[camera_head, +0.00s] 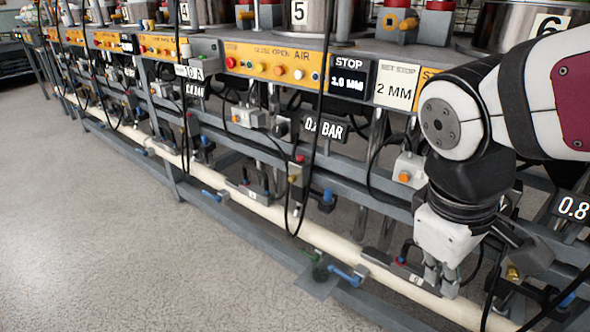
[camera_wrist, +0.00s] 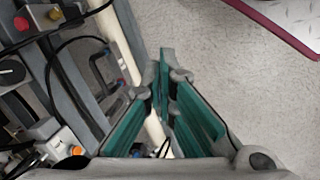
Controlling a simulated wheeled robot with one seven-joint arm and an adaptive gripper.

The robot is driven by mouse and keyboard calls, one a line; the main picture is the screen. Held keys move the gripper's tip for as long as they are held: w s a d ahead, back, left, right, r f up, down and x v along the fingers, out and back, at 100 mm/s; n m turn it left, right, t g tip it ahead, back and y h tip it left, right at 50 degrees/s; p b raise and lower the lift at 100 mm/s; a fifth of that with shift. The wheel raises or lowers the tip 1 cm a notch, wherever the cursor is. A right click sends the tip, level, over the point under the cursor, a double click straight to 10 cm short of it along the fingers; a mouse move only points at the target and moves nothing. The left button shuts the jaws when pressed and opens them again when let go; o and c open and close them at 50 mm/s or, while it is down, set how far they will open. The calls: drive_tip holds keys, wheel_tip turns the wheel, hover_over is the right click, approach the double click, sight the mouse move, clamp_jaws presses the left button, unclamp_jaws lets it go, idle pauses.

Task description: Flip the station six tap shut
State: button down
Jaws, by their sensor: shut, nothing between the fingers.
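A cream pipe (camera_head: 330,240) runs low along the row of stations, with blue-handled taps along it. One blue tap handle (camera_head: 345,273) sits at the front of the pipe, left of my gripper (camera_head: 441,283). A small plate (camera_head: 415,279) lies on the pipe beside my fingertips; its number is too small to read surely. My gripper is shut and empty, pointing down close above the pipe. In the wrist view its fingers (camera_wrist: 166,68) meet over the pipe and floor.
A grey frame rail (camera_head: 350,175) and hanging black cables (camera_head: 322,130) stand around the pipe. A box with an orange button (camera_head: 408,170) is above left of my gripper. A 0.8 display (camera_head: 572,207) is at the right. The floor (camera_head: 110,240) at the left is clear.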

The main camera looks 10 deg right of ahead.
drive_tip(key=w+a+f+n+t+h+p, duration=0.1)
drive_tip(key=w+f+n+p, duration=0.15)
drive_tip(key=w+n, duration=0.4)
drive_tip(key=w+f+n+p, duration=0.25)
drive_tip(key=w+n, duration=0.25)
drive_tip(key=w, duration=0.3)
drive_tip(key=w+a+f+n+y+p, duration=0.2)
drive_tip(key=w+a+f+n+p, duration=0.1)
drive_tip(key=a+f+n, duration=0.6)
wheel_tip(320, 180, down, 3)
drive_tip(key=shift+w+a+f+n+p, duration=0.1)
drive_tip(key=shift+w+a+n+p, duration=0.2)
drive_tip(key=shift+w+n, duration=0.45)
drive_tip(key=b, duration=0.7)
approach(344, 275)
drive_tip(key=s+a+f, duration=0.2)
drive_tip(key=a+f, duration=0.2)
drive_tip(key=f, duration=0.1)
drive_tip(key=shift+w+d+f, duration=1.1)
drive_tip(key=shift+w+d, duration=0.05)
drive_tip(key=shift+w, duration=0.1)
drive_tip(key=shift+p, duration=0.45)
